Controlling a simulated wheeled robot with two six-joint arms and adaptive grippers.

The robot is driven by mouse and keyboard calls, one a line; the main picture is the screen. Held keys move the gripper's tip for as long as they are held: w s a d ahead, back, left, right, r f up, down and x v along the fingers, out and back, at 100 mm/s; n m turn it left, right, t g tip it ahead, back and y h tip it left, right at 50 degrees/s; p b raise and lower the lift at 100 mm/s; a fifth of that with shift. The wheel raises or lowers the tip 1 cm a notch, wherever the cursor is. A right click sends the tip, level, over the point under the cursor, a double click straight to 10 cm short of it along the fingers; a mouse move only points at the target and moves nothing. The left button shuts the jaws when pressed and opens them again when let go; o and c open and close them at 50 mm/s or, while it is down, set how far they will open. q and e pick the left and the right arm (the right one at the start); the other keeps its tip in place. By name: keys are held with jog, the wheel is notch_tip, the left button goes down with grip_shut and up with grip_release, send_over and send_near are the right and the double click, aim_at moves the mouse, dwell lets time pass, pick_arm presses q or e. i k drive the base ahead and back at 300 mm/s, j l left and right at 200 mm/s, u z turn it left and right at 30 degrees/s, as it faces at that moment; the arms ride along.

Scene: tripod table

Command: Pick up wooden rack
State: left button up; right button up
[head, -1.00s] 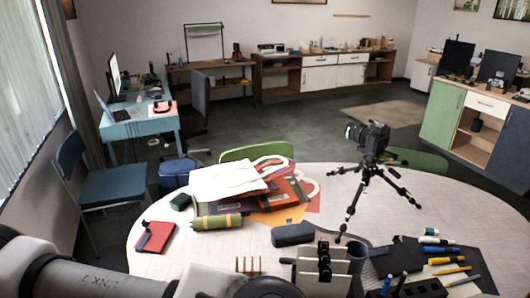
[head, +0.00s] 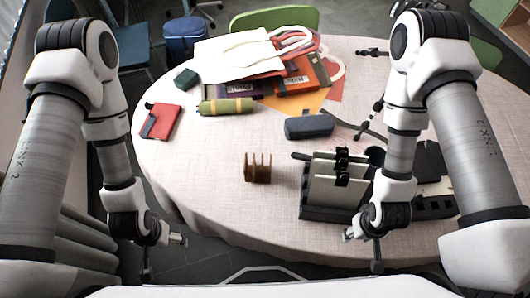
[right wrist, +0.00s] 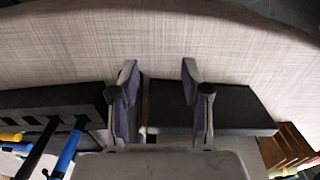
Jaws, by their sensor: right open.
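The wooden rack (head: 257,167) is a small brown upright slotted piece on the tablecloth, left of the dark-based holder in the head view. Brown slats, which look like the same rack, show at the right edge of the right wrist view (right wrist: 288,146). My left gripper (head: 163,255) is open and empty, off the table's front left edge and left of the rack. My right gripper (head: 362,252) is open near the front edge, right of the rack. Its spread fingers (right wrist: 159,85) show in the right wrist view with nothing between them.
A dark-based holder with white panels (head: 336,182) stands close beside my right gripper. A dark grey case (head: 309,127), a green roll (head: 226,106), a red notebook (head: 161,121) and a white bag (head: 240,53) lie farther back. Cloth left and front of the rack is clear.

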aim_at(258, 168)
jog(key=k+l+z, duration=0.25)
jog(key=l, duration=0.35)
jog(key=k+l+z, duration=0.1)
jog(key=k+l, duration=0.15)
jog(key=k+l+z, duration=0.15)
jog(key=l, duration=0.25)
